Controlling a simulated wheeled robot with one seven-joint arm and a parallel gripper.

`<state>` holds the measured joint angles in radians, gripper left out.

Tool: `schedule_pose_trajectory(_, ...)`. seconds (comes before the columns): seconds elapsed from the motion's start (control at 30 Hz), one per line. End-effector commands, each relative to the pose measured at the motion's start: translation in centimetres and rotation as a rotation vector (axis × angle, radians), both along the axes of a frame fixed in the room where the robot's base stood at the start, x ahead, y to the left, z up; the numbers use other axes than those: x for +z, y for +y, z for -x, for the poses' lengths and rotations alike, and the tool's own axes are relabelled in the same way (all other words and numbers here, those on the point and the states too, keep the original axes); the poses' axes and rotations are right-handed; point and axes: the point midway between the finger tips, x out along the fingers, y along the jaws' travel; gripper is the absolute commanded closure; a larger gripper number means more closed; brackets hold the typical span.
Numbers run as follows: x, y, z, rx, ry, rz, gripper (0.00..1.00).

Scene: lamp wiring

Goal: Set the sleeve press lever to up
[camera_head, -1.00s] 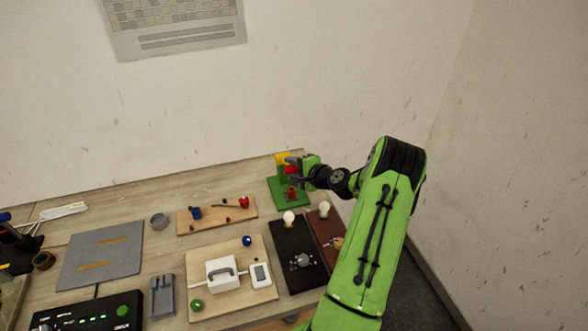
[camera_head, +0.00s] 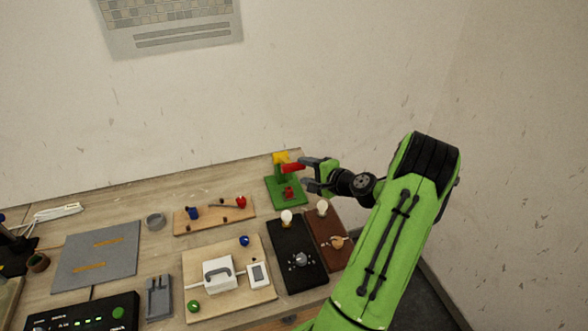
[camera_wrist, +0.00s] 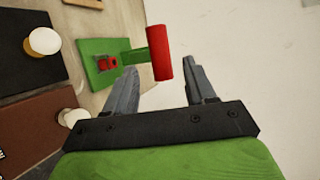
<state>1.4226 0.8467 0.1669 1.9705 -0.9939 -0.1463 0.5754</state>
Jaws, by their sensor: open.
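In the wrist view the red lever (camera_wrist: 159,54) lies just beyond and between the fingers, at the end of a green arm. My gripper (camera_head: 308,173) is open and empty, to the right of the lever. In the wrist view the fingers (camera_wrist: 162,75) are spread apart.
Two bulb boards, one black (camera_head: 290,262) and one brown (camera_head: 322,232), stand in front of the press. A wooden board (camera_head: 215,214) with small coloured parts lies to its left.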

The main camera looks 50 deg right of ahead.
Motion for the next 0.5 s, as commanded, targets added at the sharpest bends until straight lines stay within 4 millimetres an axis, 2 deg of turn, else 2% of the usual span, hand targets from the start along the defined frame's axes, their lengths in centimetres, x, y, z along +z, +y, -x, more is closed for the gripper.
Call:
schedule_pose_trajectory(0.1,1.1,0.2,3.2,-0.006,0.000,0.000,0.45)
schedule_pose_trajectory(0.23,2.2,0.4,5.9,-0.004,0.000,0.001,0.45)
schedule_pose_trajectory(0.33,2.6,0.5,7.0,-0.002,0.000,0.000,0.45)
schedule_pose_trajectory(0.5,2.9,0.7,7.5,0.002,-0.001,0.000,0.45)
